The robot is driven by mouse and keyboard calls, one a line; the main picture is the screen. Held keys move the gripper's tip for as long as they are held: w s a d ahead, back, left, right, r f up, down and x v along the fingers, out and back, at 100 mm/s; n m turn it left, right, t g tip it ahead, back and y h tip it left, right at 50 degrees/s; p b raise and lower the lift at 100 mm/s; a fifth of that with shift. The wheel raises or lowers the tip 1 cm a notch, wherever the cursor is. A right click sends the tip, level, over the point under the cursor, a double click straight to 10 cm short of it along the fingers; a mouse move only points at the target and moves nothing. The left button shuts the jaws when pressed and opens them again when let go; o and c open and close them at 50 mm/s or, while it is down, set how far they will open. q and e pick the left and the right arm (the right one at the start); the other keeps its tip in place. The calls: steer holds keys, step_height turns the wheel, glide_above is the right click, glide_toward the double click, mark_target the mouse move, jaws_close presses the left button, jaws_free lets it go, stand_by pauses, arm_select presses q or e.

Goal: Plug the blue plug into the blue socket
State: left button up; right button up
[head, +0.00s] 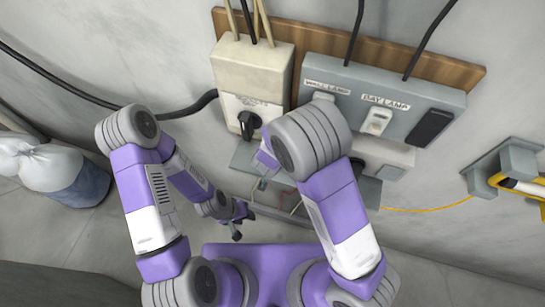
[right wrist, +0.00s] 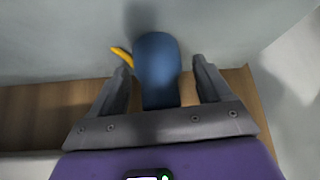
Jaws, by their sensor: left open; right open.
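The blue plug (right wrist: 157,75) shows in the right wrist view as a rounded blue body with a short yellow cable (right wrist: 122,56) at its left. My right gripper (right wrist: 163,65) is open, with one finger on each side of the plug and a gap on both sides. In the head view my right arm hides the plug and most of that gripper. My left gripper (head: 237,215) is open and empty, low in front of the wall. I cannot make out a blue socket in either view.
A beige box (head: 252,75) with a black knob and a grey switch panel (head: 335,75) with labelled switches are on a wooden board (head: 470,72). A yellow cable (head: 430,208) runs right towards a grey bracket (head: 515,160). White and blue sacks (head: 55,172) lie at the left.

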arm_select(q)
steer(key=shift+f, duration=0.1)
arm_select(e)
steer(key=shift+f, duration=0.1)
steer(key=c, duration=1)
